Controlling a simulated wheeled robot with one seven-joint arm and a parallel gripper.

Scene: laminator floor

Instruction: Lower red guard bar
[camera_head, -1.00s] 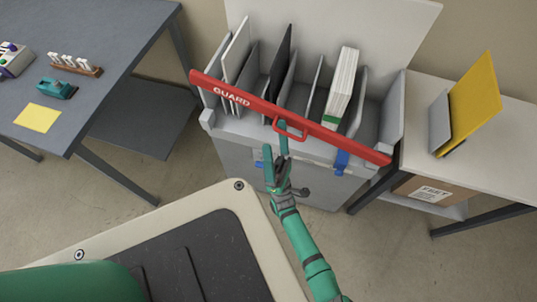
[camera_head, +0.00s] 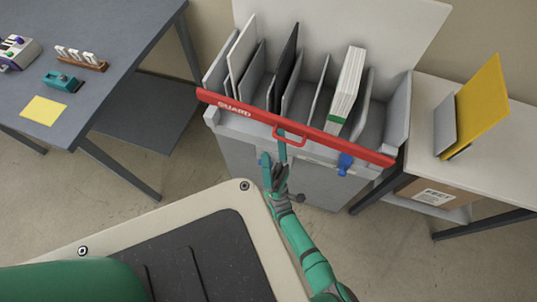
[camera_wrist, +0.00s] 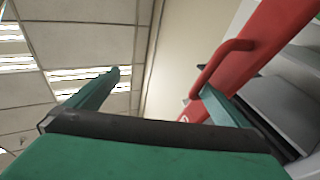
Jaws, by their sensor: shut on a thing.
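The red guard bar (camera_head: 235,108), marked GUARD, spans the front of the grey slotted bin (camera_head: 235,150), close to its front rim. Its red loop handle (camera_head: 290,141) sticks out toward me and also shows in the wrist view (camera_wrist: 215,65). My gripper (camera_head: 274,150) is at this handle, in front of the bin. In the wrist view its two fingers (camera_wrist: 160,85) stand apart. The handle lies against the right finger, which partly passes behind it. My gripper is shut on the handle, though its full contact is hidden. A blue bracket (camera_head: 345,163) shows below the bar's right part.
Boards and a white stack (camera_head: 346,85) stand in the bin's slots. A grey table (camera_head: 110,60) with small tools is at the left. A side table (camera_head: 425,120) with a yellow panel (camera_head: 482,105) is at the right. Floor shows between bin and left table.

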